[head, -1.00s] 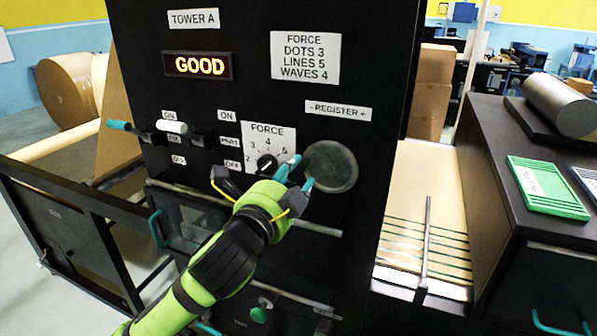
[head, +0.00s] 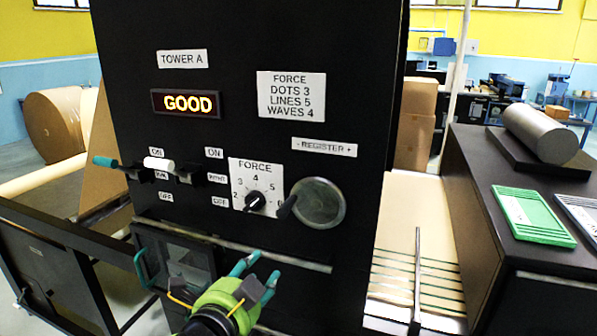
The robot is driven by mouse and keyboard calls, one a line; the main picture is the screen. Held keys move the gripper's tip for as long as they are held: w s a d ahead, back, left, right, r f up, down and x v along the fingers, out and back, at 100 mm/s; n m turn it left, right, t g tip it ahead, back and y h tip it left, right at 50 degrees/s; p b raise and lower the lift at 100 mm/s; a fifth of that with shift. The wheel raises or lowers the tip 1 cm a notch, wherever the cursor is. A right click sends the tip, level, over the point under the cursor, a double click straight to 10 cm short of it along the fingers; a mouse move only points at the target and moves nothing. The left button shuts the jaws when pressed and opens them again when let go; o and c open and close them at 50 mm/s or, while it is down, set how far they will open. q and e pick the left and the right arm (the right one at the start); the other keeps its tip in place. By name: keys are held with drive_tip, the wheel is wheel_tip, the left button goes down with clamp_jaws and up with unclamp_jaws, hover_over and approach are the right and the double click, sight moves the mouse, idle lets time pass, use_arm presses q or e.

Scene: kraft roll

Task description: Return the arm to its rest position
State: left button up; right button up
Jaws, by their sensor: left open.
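My left gripper (head: 258,270) is in the lower middle of the head view, in front of the black Tower A panel. Its teal-tipped fingers are apart with nothing between them. It is below the force dial (head: 256,200) and clear of it. The register wheel (head: 322,204), with a dark handle on its left side, is uncovered at the upper right of the gripper. The display (head: 189,103) reads GOOD. My right gripper is out of view.
A teal-handled lever (head: 104,161) and a white-tipped switch (head: 158,163) stick out at the panel's left. A teal handle (head: 140,268) is left of my gripper. A green plate (head: 533,215) and grey roller (head: 541,133) lie on the right cabinet. Brown striped sheet (head: 415,220) lies between.

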use_arm(q)
drive_tip(key=s+a+f+n+g+y, duration=0.1)
drive_tip(key=s+a+f+n+g, duration=0.25)
drive_tip(key=f, duration=0.45)
drive_tip(key=s+a+f+n+g+y, duration=0.1)
drive_tip(key=s+a+f+n+g, duration=0.1)
drive_tip(key=s+f+n, duration=0.45)
drive_tip(key=s+a+f+n+g+y, duration=0.1)
drive_tip(key=s+a+f+n+g, duration=0.15)
drive_tip(key=s+f, duration=0.55)
drive_tip(key=s+a+f+n+g+y, duration=0.1)
drive_tip(key=s+a+f+n+g, duration=0.2)
drive_tip(key=s+f, duration=0.5)
wheel_tip(320, 180, down, 27)
drive_tip(key=s+m+g+b, duration=0.1)
drive_tip(key=s+g+b, duration=0.1)
drive_tip(key=b, duration=0.3)
drive_tip(key=s+a+f+g+b, duration=0.1)
drive_tip(key=s+a+f+b, duration=0.1)
drive_tip(key=s+f, duration=1.3)
wheel_tip(320, 180, down, 3)
drive_tip(key=shift+s+a+r+b, duration=0.25)
drive_tip(key=shift+s+b, duration=0.1)
drive_tip(key=shift+b, duration=0.5)
drive_tip(key=shift+m, duration=0.25)
